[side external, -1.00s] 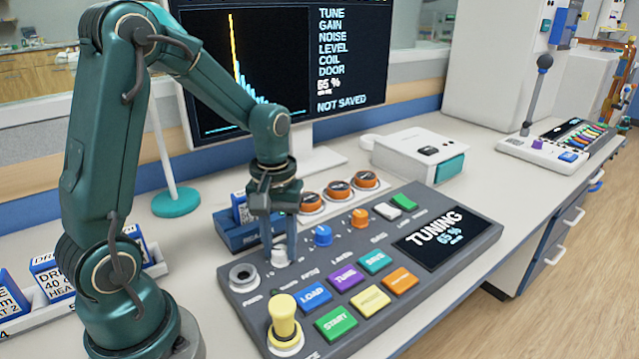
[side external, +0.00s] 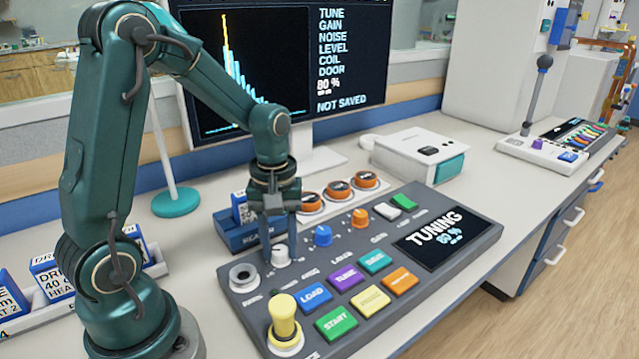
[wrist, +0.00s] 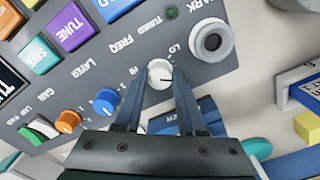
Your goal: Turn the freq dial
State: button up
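The freq dial (side external: 280,255) is a small pale knob with a dark pointer line, near the back left of the grey console (side external: 468,238). In the wrist view the dial (wrist: 159,75) sits between the fingertips, next to the FREQ label. My gripper (side external: 279,247) points down over it, one finger on each side. The gripper (wrist: 160,80) appears shut on the dial, with no clear gap at its sides. The console display (side external: 448,236) reads TUNING 80 %. The monitor (side external: 340,50) also shows 80 % and NOT SAVED.
The blue layer dial (side external: 323,236) and orange gain dial (side external: 360,218) stand to the right. A round socket (side external: 243,277) and a yellow knob (side external: 284,318) are nearer the front left. A blue tray (side external: 235,238) lies close behind my gripper.

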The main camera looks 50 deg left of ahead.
aim_at(282, 251)
jog(key=o, duration=0.3)
jog(key=shift+r, duration=2.6)
jog(key=shift+d+r, duration=0.15)
jog(key=s+d+r+m+t, duration=0.5)
jog(key=s+d+m, duration=0.3)
jog(key=m, duration=0.3)
jog(key=shift+r+t, duration=0.15)
jog(key=shift+t, duration=0.15)
